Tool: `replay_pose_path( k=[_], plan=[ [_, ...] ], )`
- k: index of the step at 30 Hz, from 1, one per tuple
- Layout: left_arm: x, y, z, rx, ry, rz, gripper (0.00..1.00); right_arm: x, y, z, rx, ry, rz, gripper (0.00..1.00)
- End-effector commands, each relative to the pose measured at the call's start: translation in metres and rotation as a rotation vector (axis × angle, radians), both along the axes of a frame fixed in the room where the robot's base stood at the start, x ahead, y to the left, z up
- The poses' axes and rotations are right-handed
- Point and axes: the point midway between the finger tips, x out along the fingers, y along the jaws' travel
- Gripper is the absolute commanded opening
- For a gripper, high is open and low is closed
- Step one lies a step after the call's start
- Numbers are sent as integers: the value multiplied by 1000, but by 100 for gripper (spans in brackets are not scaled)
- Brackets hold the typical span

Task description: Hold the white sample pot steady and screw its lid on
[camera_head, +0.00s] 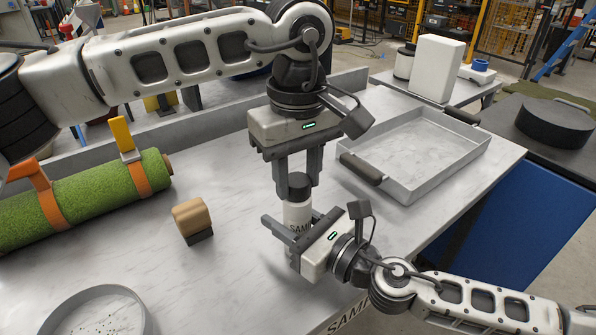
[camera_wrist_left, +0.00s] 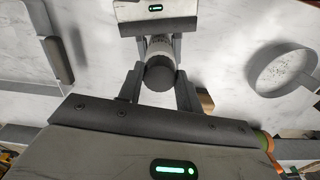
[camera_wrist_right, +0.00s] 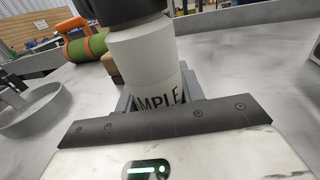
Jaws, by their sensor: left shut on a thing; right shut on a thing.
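The white sample pot (camera_head: 297,214) stands upright above the grey bench, with dark "SAMPLE" lettering on its side. Its dark round lid (camera_head: 299,188) sits on top of the pot, level as far as I can see; the thread is hidden. My left gripper (camera_head: 298,178) points down from above and is shut on the lid, one finger on each side, as the left wrist view also shows on the lid (camera_wrist_left: 159,76). My right gripper (camera_head: 292,236) comes in from the front right and is shut around the pot's lower body (camera_wrist_right: 147,60).
A shallow grey tray (camera_head: 437,180) with dark handles lies to the right. A wooden-topped block (camera_head: 191,216) and a green turf roll (camera_head: 90,203) with orange straps lie to the left. A round dish (camera_head: 70,302) of small specks is at the front left. Bench around the block is clear.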

Motion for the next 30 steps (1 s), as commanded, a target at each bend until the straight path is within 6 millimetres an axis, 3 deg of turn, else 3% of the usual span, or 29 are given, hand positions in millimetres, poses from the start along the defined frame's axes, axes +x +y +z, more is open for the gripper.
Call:
replay_pose_path(
  k=[9, 15, 21, 30],
  plan=[
    [0, 1, 0, -1, -1, -804, 14, 0, 0, -1, -1, 1, 0, 0],
    [0, 1, 0, 0, 0, -1250, 14, 0, 0, -1, -1, 2, 0, 0],
    [0, 2, 0, 0, 0, -1450, 14, 0, 0, -1, -1, 2, 0, 0],
    [0, 2, 0, 0, -1, -1462, 14, 0, 0, -1, -1, 2, -1, 0]
  ],
)
